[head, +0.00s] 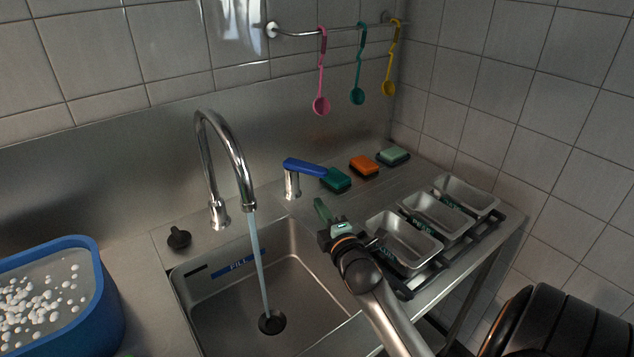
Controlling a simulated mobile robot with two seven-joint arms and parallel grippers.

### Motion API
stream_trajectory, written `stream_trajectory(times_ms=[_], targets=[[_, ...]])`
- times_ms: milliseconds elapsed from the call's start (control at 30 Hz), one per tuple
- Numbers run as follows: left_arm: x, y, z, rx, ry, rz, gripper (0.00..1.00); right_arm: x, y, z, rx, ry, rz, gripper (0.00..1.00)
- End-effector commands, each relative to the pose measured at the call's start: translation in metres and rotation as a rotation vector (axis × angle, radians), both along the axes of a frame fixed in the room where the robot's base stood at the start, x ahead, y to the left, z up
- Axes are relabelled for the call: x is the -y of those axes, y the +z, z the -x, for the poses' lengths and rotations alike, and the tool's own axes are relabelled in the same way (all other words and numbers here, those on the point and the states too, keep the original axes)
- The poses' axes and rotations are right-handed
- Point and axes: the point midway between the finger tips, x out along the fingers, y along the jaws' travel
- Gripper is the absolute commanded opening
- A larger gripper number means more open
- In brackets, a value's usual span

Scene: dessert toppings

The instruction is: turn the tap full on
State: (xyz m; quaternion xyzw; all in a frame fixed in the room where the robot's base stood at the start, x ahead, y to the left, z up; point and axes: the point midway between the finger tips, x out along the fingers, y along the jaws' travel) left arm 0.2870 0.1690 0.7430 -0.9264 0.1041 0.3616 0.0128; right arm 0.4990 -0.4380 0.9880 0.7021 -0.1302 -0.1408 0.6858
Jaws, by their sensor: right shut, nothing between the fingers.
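The chrome tap spout (225,150) arches over the sink, and a stream of water (260,265) falls from it to the drain. The tap's lever (305,167) has a blue handle on a chrome post, right of the spout; the handle points to the right. My right gripper (322,210) is shut and empty, below and slightly right of the lever, over the sink's right rim. A gap shows between it and the lever. My left gripper is not in view.
Teal, orange and pale green sponges (363,166) lie behind and right of the lever. Metal trays (405,240) stand in a rack at right. A black knob (178,237) sits left of the spout. A blue tub (100,290) with white bits is at left. Spoons (357,95) hang above.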

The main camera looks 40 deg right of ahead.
Motion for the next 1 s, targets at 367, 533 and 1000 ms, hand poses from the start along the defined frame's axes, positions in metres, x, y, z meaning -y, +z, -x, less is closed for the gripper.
stream_trajectory(times_ms=[367, 533, 1000], targets=[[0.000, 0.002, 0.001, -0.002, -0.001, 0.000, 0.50, 0.026, 0.000, -0.064, 0.001, 0.000, -0.001, 0.00], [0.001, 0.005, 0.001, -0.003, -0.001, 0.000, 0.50, 0.046, 0.000, -0.078, -0.001, -0.001, 0.003, 0.00], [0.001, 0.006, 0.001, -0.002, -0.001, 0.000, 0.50, 0.066, -0.002, -0.086, 0.000, 0.001, -0.001, 0.00]])
